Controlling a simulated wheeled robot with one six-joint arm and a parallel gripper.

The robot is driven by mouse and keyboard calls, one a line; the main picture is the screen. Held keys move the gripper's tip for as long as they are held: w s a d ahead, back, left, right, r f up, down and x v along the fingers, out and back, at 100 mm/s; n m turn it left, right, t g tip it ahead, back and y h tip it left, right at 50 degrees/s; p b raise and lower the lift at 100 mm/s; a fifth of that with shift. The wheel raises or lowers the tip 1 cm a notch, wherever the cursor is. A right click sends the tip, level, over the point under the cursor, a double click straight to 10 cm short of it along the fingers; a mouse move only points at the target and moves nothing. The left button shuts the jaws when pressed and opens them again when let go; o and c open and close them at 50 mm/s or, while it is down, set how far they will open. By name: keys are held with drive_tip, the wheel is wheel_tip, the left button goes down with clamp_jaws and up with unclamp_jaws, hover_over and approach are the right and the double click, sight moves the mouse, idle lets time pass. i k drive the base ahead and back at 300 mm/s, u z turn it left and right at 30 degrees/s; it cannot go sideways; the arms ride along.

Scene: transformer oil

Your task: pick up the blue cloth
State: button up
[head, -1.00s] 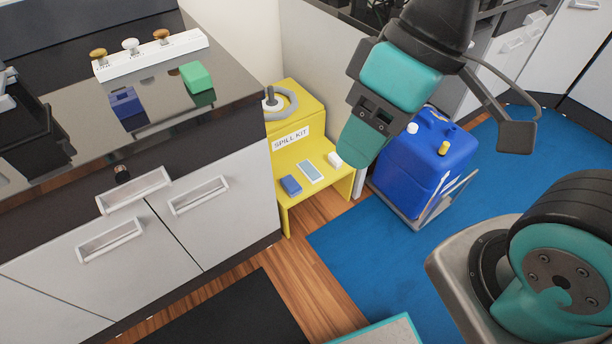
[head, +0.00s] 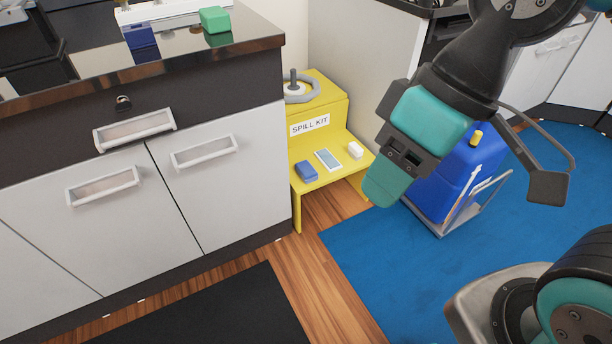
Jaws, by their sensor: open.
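The blue cloth (head: 306,171) is a small folded blue block. It lies at the left of the lower step of the yellow spill kit stand (head: 318,183). A grey-blue flat item (head: 328,160) and a small white block (head: 355,150) lie to its right on the same step. My gripper (head: 455,170) is in the air to the right of the stand, apart from the cloth. Its jaws are open, and I see nothing held between them. Part of the blue drum is hidden behind my gripper.
A blue drum (head: 455,175) on a metal carrier stands right of the stand. A grey cabinet (head: 215,190) with handles borders it on the left. A green block (head: 214,19) and a blue block (head: 140,37) sit on the counter. Wooden floor, a black mat (head: 220,315) and blue flooring lie in front.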

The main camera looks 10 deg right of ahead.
sight(305, 170)
drive_tip(key=u, duration=0.15)
drive_tip(key=i, duration=1.2)
drive_tip(key=z, duration=0.25)
